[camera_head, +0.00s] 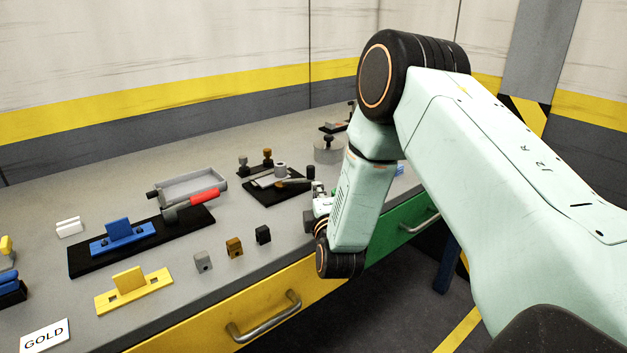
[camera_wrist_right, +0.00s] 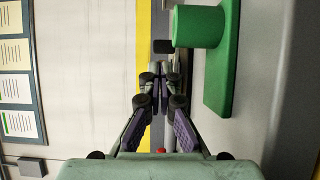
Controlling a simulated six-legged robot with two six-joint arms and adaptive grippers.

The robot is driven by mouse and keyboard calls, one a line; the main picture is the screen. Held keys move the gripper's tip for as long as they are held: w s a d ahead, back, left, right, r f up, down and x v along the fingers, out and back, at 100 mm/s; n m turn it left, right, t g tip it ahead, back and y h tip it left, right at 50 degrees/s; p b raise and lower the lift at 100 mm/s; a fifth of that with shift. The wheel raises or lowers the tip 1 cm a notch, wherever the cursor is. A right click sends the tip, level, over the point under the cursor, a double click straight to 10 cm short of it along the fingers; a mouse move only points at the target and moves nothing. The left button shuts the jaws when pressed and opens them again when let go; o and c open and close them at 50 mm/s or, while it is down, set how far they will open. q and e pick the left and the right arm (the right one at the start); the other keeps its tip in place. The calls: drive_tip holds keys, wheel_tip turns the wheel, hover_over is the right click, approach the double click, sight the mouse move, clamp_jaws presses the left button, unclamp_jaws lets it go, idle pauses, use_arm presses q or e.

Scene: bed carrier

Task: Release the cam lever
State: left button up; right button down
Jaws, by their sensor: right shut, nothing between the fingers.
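My right gripper (camera_head: 315,188) is low over the bench, at the right end of a dark base plate (camera_head: 272,192) that carries a small grey fixture (camera_head: 270,178). A lever-like bar with a dark brown grip (camera_head: 290,183) lies across this fixture and points toward the gripper. I cannot tell for sure that it is the cam lever, or whether the gripper touches it. In the right wrist view the fingers (camera_wrist_right: 160,78) are shut with nothing between them. A dark block (camera_wrist_right: 162,46) shows just beyond the fingertips. My left gripper is in neither view.
A grey tray-like fixture (camera_head: 190,186) with a red-handled lever (camera_head: 204,198) stands to the left. Blue (camera_head: 122,236) and yellow (camera_head: 132,288) brackets and several small blocks lie nearer. A green cylinder (camera_wrist_right: 198,27) on a green plate (camera_wrist_right: 222,65) is right of the fingertips in the wrist view.

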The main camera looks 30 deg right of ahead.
sight(314, 170)
drive_tip(key=x, duration=0.4)
drive_tip(key=shift+w+a+b, duration=0.1)
drive_tip(key=shift+w+b, duration=0.15)
drive_tip(key=shift+b, duration=0.15)
drive_tip(key=shift+w+d+r, duration=0.1)
drive_tip(key=shift+w+d, duration=0.2)
drive_tip(key=shift+w, duration=0.25)
drive_tip(key=shift+w+d, duration=0.25)
drive_tip(key=shift+w, duration=0.15)
drive_tip(key=shift+s, duration=0.1)
drive_tip(key=shift+d, duration=0.2)
drive_tip(key=shift+p+x, duration=0.75)
drive_tip(key=shift+x, duration=0.25)
drive_tip(key=shift+s+d, duration=0.1)
drive_tip(key=shift+d, duration=0.05)
